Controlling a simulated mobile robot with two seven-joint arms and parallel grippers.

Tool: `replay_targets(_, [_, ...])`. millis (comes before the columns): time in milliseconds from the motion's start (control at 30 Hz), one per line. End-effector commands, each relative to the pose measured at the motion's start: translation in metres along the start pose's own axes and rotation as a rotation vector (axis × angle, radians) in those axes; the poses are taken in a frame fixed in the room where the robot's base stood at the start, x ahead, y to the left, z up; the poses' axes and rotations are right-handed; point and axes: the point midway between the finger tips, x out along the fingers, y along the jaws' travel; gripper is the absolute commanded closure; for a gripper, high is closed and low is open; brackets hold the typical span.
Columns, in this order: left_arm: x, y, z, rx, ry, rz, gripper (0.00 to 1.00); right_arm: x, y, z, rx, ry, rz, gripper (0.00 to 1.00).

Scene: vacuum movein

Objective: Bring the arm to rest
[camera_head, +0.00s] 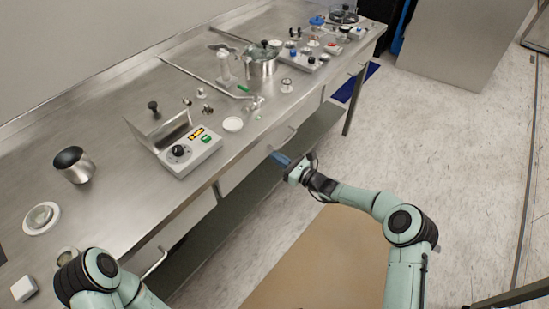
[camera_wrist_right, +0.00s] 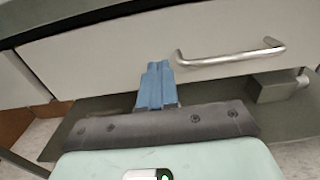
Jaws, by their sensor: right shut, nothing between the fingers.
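My right gripper (camera_head: 281,158) is in front of the long steel bench, below the level of its top. Its blue fingers (camera_wrist_right: 157,84) are closed together and empty in the right wrist view, in front of a pale drawer front (camera_wrist_right: 120,50). The drawer's metal handle (camera_wrist_right: 232,55) is to the right of the fingertips and apart from them. My left arm (camera_head: 95,275) shows at the bottom left of the head view, but its gripper cannot be made out.
The steel bench (camera_head: 110,135) carries a control box (camera_head: 190,150), a metal cup (camera_head: 73,164), a steel pot (camera_head: 262,62) and several small parts. Its front edge and drawers are close to my right gripper. Open floor (camera_head: 460,180) is to the right, with a brown mat (camera_head: 320,260) below.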

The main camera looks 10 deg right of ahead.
Motion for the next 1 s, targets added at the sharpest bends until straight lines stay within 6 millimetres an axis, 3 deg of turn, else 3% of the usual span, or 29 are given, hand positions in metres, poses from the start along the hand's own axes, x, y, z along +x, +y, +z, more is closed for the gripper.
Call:
replay_targets(200, [-0.005,0.001,0.003,-0.001,-0.007,-0.002,0.31,-0.056,-0.001,0.000,0.002,0.004,-0.002,1.00])
replay_targets(400, [-0.006,0.001,0.004,-0.001,-0.011,-0.003,0.31,-0.089,-0.001,-0.001,0.001,0.004,-0.002,1.00])
replay_targets(600, [-0.007,0.001,0.005,-0.001,-0.013,-0.003,0.31,-0.101,-0.001,-0.002,0.001,0.003,0.000,1.00])
replay_targets(833, [-0.007,0.001,0.005,-0.001,-0.013,-0.003,0.31,-0.102,0.003,-0.004,-0.001,0.012,0.008,1.00])
replay_targets(933, [-0.011,0.002,0.005,-0.001,-0.013,-0.003,0.31,-0.101,0.022,-0.017,-0.015,0.070,0.059,1.00])
replay_targets(1000, [-0.016,0.004,0.006,-0.001,-0.014,-0.003,0.31,-0.103,0.049,-0.037,-0.041,0.152,0.133,1.00])
